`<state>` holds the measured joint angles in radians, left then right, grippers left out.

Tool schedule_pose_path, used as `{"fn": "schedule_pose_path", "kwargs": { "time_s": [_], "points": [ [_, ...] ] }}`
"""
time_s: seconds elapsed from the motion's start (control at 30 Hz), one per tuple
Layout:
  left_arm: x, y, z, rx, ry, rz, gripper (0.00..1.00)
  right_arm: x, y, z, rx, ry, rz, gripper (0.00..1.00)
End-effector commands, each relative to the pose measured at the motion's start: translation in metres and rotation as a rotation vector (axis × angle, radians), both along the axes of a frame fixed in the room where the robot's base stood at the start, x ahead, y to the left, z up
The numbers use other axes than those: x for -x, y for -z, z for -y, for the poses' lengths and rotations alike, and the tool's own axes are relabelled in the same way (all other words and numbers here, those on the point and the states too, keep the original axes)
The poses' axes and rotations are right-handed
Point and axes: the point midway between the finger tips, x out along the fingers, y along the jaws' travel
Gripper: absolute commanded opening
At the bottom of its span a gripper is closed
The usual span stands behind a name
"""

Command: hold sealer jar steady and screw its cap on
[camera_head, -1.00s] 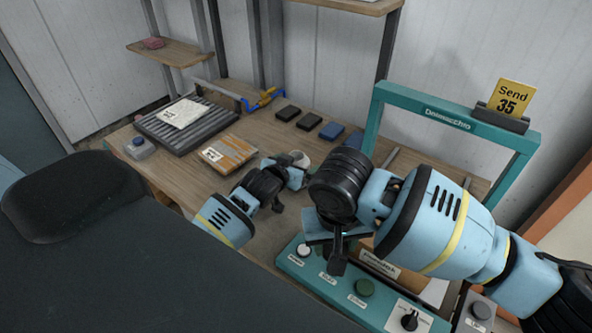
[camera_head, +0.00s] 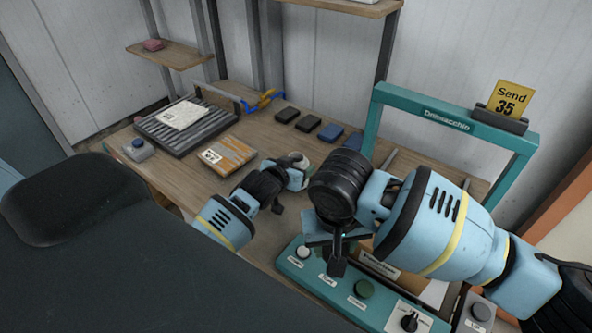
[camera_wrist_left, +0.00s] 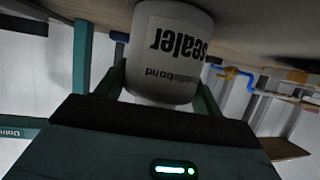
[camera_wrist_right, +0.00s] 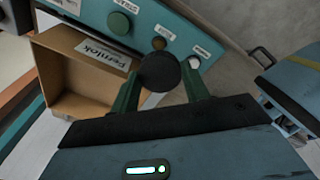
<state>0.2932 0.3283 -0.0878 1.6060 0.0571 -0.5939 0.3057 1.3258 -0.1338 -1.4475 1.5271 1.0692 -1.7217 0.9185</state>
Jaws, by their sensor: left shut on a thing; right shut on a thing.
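The white sealer jar (camera_wrist_left: 172,50) fills the upper middle of the left wrist view, its black "sealer" print upside down in the picture. My left gripper (camera_wrist_left: 165,88) is shut on it, one finger on each side. In the head view the jar (camera_head: 303,161) is a small pale shape at the left gripper's tip, mostly hidden. My right gripper (camera_wrist_right: 161,84) is shut on a round black cap (camera_wrist_right: 159,71), seen in the right wrist view. The cap is apart from the jar, over by the teal control panel. In the head view my right arm mostly hides that gripper.
The teal panel (camera_head: 326,287) with buttons and a knob is at the front right. A teal frame (camera_head: 458,121) stands behind my right arm. A striped rack (camera_head: 187,125), an orange packet (camera_head: 229,156) and dark blocks (camera_head: 308,123) lie on the wooden table.

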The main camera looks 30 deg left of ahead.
Motion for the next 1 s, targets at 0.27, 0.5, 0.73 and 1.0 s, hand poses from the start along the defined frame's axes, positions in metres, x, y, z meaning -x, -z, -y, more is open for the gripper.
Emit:
{"fn": "schedule_pose_path", "kwargs": {
  "time_s": [0.27, 0.5, 0.73, 1.0],
  "points": [
    [-0.001, -0.008, 0.000, -0.001, 0.000, 0.004, 0.38, 0.000, 0.002, 0.000, 0.000, 0.000, -0.005, 0.25],
    [-0.001, -0.038, 0.000, 0.000, 0.000, 0.006, 0.38, 0.001, 0.005, 0.000, 0.000, 0.000, -0.010, 0.25],
    [0.041, -0.038, -0.003, -0.001, 0.000, 0.000, 0.38, 0.001, 0.006, 0.000, 0.000, 0.000, -0.011, 0.25],
    [0.104, -0.043, -0.008, -0.001, 0.000, -0.003, 0.38, 0.002, 0.013, 0.000, 0.000, 0.000, -0.026, 0.25]
  ]
}}
